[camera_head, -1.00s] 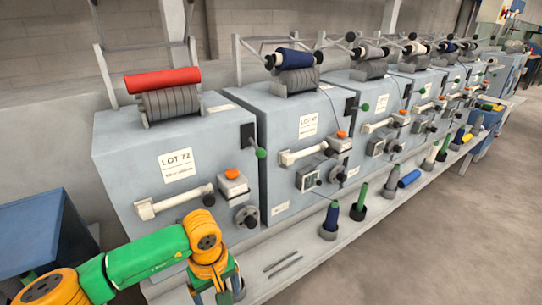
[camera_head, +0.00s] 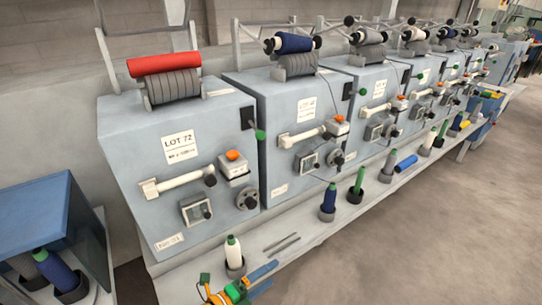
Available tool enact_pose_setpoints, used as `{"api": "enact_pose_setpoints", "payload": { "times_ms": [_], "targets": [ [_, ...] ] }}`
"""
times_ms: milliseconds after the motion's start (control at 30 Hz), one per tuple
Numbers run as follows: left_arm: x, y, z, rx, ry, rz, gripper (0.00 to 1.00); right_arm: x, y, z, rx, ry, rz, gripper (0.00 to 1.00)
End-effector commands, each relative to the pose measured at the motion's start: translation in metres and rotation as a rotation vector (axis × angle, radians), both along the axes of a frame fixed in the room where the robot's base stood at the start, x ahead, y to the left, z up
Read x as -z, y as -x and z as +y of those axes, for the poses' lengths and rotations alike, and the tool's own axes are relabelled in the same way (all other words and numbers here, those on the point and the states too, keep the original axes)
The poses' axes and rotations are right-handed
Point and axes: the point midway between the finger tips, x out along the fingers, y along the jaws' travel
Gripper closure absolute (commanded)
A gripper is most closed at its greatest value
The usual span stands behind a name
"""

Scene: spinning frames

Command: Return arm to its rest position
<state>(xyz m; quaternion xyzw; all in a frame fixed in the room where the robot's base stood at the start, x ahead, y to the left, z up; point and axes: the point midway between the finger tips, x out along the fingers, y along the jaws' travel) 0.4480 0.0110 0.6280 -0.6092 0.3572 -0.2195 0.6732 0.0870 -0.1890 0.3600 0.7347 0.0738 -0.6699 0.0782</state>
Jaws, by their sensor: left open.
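My left gripper (camera_head: 238,286) shows at the bottom edge of the head view, in green, yellow and blue. It is open, and I see nothing held in it. It is just in front of a white bobbin (camera_head: 233,249) with a green tip, which stands upright in a dark holder on the shelf (camera_head: 310,232). Most of my left arm is below the picture. My right gripper is not in view.
The machine marked LOT 72 (camera_head: 150,160) carries a red roll (camera_head: 164,64) on top. Several similar machines run back to the right. Two thin rods (camera_head: 282,243) lie on the shelf, and several bobbins stand along it. A blue bin (camera_head: 40,225) is at left. The floor at right is clear.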

Motion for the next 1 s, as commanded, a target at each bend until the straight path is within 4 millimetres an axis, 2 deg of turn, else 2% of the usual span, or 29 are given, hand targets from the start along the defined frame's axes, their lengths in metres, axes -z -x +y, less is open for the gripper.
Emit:
{"api": "enact_pose_setpoints", "payload": {
  "times_ms": [33,67,100,167,200,267,300,367,400,500,633,700,800,900,1000],
  "targets": [
    [0.043,0.01,0.028,-0.194,0.083,0.216,0.17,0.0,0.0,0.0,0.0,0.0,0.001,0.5],
    [0.068,0.019,0.047,-0.317,0.133,0.341,0.17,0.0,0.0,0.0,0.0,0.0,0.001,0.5],
    [0.1,0.037,0.069,-0.467,0.191,0.494,0.17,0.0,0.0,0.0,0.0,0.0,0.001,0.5],
    [0.144,0.072,0.099,-0.68,0.263,0.698,0.17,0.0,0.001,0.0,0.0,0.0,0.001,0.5],
    [0.168,0.098,0.115,-0.81,0.303,0.816,0.17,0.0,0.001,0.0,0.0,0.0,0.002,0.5],
    [0.199,0.14,0.135,-0.985,0.352,0.969,0.17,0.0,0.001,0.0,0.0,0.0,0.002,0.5],
    [0.215,0.168,0.145,-1.092,0.379,1.057,0.17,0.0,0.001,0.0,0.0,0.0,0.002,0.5],
    [0.233,0.208,0.157,-1.235,0.409,1.168,0.17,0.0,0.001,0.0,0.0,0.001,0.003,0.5],
    [0.243,0.234,0.162,-1.324,0.427,1.236,0.17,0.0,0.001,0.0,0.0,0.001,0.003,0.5],
    [0.259,0.294,0.172,-1.525,0.457,1.373,0.17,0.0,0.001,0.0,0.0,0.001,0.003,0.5],
    [0.269,0.369,0.177,-1.768,0.484,1.522,0.17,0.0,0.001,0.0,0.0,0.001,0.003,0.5],
    [0.218,0.365,0.178,-1.766,0.49,1.518,0.17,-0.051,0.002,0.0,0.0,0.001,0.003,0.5],
    [0.178,0.364,0.178,-1.762,0.489,1.515,0.17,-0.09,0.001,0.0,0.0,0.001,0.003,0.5],
    [0.148,0.363,0.178,-1.759,0.488,1.514,0.17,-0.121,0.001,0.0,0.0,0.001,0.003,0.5],
    [0.13,0.363,0.178,-1.757,0.488,1.513,0.17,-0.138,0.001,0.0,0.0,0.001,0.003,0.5]
  ]
}}
